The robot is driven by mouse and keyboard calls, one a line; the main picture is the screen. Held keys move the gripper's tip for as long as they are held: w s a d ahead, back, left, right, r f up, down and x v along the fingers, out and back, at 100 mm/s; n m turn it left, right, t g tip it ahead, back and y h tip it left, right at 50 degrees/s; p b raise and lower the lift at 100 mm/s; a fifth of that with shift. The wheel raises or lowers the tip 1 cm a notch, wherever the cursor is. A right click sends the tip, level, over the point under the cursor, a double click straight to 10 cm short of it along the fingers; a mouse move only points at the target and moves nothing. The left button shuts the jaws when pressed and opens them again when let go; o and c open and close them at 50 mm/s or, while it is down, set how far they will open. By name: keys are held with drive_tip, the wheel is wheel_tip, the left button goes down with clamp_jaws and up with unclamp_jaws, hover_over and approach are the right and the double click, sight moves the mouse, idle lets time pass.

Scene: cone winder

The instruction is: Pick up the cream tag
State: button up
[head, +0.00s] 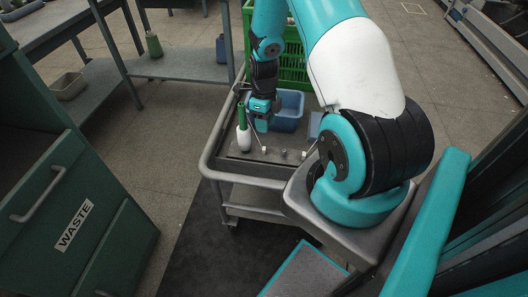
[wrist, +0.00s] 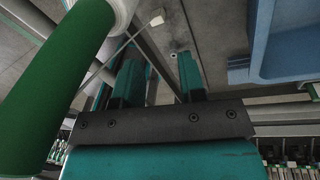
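A small cream tag (wrist: 156,18) lies on the grey cart top at the top of the wrist view, at the end of a thin pale strip. In the head view a small pale piece (head: 264,150) on the cart, just in front of my gripper, looks like the same tag. My gripper (head: 262,122) is above the cart, pointing down. In the wrist view its two teal fingers (wrist: 160,75) stand apart with nothing between them. The tag is beyond the fingertips and apart from them.
A green and white cone (head: 243,138) stands close to the left of my gripper. A blue bin (head: 288,108) is at its right, with a green crate (head: 292,62) behind. Another small pale piece (head: 303,154) lies farther right on the cart (head: 235,165). A green WASTE cabinet (head: 75,225) stands at left.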

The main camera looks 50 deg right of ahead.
sight(264, 148)
drive_tip(key=f, duration=0.3)
drive_tip(key=a+f, duration=0.1)
drive_tip(key=f, duration=0.2)
drive_tip(key=s+f, duration=0.1)
drive_tip(key=f, duration=0.2)
drive_tip(key=shift+a+f, duration=0.25)
drive_tip(key=shift+f, duration=0.05)
drive_tip(key=shift+c, duration=0.2)
drive_tip(key=c, duration=0.5)
